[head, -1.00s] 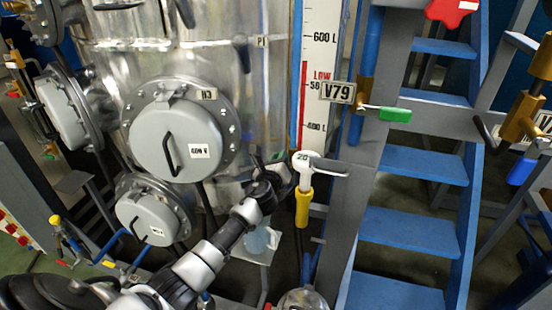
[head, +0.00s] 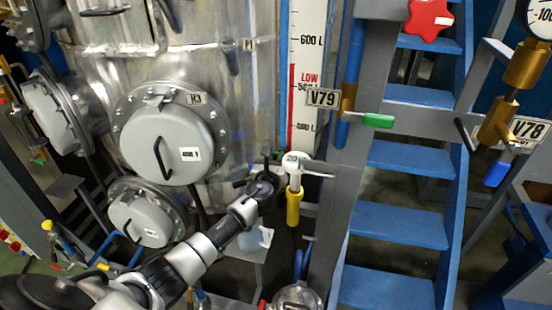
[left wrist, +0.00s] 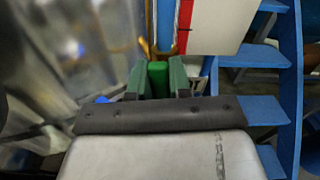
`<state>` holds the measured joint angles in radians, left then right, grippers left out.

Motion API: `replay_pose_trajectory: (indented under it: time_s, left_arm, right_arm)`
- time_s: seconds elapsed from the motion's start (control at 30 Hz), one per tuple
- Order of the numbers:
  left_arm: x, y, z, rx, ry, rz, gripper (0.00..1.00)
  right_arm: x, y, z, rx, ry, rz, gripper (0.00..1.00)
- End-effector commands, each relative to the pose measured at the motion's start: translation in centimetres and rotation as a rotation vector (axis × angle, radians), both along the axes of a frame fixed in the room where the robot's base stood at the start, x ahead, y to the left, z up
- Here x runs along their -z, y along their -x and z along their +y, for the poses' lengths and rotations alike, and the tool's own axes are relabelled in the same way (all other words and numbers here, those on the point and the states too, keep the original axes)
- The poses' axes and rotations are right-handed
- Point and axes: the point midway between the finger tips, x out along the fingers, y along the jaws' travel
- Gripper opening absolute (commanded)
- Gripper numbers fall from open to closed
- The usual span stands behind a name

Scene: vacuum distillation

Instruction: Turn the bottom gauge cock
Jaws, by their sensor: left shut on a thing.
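The gauge board (head: 306,60), white with a red low band, stands upright beside the steel vessel. The green handle of the bottom gauge cock (left wrist: 157,76) is between my left gripper's fingers (left wrist: 156,82) in the left wrist view. Brass fittings (left wrist: 152,48) show just beyond it, at the foot of the gauge. In the head view my left gripper (head: 272,165) is at the gauge's lower end and mostly hides the cock. The left gripper is shut on the green handle. My right gripper is not in view.
A yellow-handled valve (head: 293,205) hangs close to the right of my left gripper. A green-handled valve (head: 375,120) tagged V79 is higher up on a grey post. Blue stairs (head: 400,222) are at the right. Round vessel covers (head: 160,130) are at the left.

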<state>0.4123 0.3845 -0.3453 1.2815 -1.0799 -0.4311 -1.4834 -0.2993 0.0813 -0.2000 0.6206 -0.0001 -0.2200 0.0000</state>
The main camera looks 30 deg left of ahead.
Motion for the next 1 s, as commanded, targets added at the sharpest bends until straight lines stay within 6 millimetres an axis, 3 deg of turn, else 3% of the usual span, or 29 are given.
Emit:
replay_pose_trajectory:
  time_s: [0.17,0.2,0.27,0.67,1.0]
  left_arm:
    - [0.3,0.1,0.0,0.001,0.0,0.005,0.0]
    - [0.3,0.1,0.0,0.001,0.001,0.005,0.22]
    - [0.3,0.1,0.0,0.001,0.001,0.005,0.3]
    - [0.1,0.9,-0.2,0.0,0.0,0.002,0.3]
    - [0.3,6.9,-1.6,0.003,0.001,0.005,0.3]
  right_arm:
    - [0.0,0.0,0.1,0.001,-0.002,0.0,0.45]
    - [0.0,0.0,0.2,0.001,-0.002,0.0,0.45]
    - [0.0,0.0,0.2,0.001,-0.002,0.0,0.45]
    - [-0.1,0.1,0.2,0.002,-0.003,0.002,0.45]
    - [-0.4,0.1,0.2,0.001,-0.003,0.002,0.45]
